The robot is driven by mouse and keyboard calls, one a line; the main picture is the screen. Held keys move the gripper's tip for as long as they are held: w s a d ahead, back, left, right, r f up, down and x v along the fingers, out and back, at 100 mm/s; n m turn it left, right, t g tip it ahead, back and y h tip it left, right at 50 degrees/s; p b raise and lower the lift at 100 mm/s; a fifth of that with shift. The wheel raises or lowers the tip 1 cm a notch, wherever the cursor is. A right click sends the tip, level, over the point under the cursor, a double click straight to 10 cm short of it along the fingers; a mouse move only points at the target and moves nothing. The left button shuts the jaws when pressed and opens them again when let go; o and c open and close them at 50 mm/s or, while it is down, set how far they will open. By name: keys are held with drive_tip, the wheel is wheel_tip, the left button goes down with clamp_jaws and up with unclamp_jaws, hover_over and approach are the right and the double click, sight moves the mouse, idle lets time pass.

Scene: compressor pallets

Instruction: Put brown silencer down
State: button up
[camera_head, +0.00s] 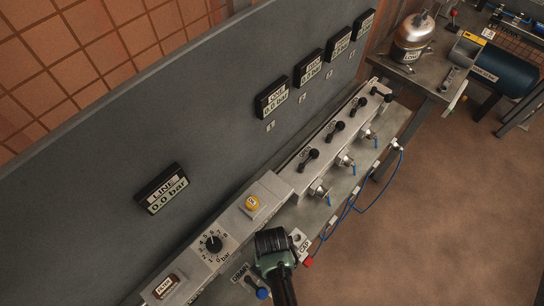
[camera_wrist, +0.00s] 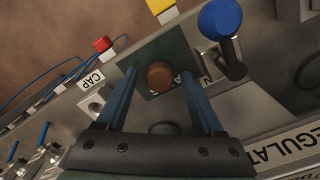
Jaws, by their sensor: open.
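The brown silencer (camera_wrist: 160,77) shows its round brown end in the wrist view. It is over a dark green square patch (camera_wrist: 152,52) on the grey bench. My gripper (camera_wrist: 158,73) is open, with one blue finger on each side of the silencer and a visible gap to both. Whether the silencer rests fully on the patch cannot be told from this angle. In the head view my gripper (camera_head: 275,245) is low over the front of the bench, and it hides the silencer.
A blue-knobbed lever (camera_wrist: 222,20) stands close to the right finger. A CAP label (camera_wrist: 91,79) and a red block (camera_wrist: 103,44) are on the left. A regulator panel (camera_head: 212,243) lies beside my gripper, and a row of black-handled valves (camera_head: 337,127) runs farther back.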

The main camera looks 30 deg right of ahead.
wheel_tip(320, 180, up, 12)
drive_tip(key=shift+r, duration=0.15)
idle(0.5)
idle(0.5)
